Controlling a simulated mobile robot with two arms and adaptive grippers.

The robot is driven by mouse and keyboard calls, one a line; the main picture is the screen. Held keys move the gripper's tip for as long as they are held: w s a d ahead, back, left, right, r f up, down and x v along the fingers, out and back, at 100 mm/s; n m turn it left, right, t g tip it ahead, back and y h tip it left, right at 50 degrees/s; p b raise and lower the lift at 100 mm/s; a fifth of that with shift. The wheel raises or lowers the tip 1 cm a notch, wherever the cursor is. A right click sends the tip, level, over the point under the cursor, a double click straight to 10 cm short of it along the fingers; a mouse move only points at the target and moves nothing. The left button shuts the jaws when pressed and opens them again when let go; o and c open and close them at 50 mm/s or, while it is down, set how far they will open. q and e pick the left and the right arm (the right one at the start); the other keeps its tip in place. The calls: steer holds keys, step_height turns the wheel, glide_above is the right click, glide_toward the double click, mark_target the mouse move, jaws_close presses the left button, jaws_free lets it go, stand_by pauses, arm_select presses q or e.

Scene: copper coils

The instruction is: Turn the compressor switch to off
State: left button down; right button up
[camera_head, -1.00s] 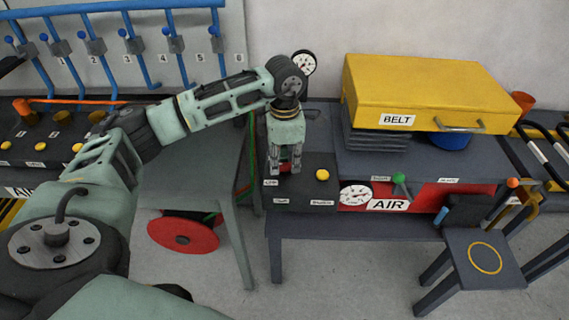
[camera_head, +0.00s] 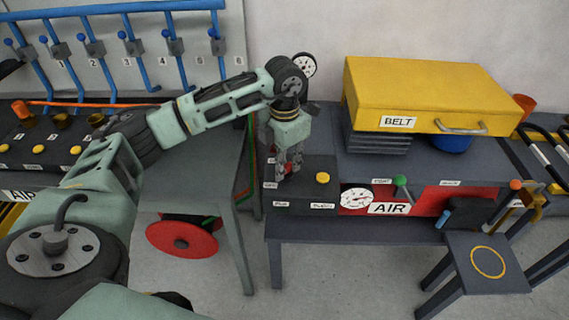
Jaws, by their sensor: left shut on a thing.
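My left gripper (camera_head: 284,172) reaches down onto the left part of a dark control box (camera_head: 307,191) on the grey bench. Its fingers are shut on the compressor switch (camera_head: 287,168), of which only a bit of red shows between them. The fingers hide the rest of the switch, so I cannot tell its exact position. A small label lies at the box's left edge beside the fingers, too small to read surely. A yellow button (camera_head: 322,178) sits on the box to the right of the gripper. My right gripper is not in view.
A yellow BELT case (camera_head: 425,92) stands at the back right. A red AIR panel (camera_head: 424,202) with a round gauge (camera_head: 356,198) and a green-knobbed lever (camera_head: 401,182) is right of the box. A red reel (camera_head: 181,239) stands below left. A small stool (camera_head: 487,261) stands at the lower right.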

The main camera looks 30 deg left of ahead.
arm_select(q)
steer(key=shift+r, duration=0.1)
steer(key=c, duration=1.8)
jaws_free()
steer(key=shift+o, duration=0.2)
step_height(320, 180, up, 12)
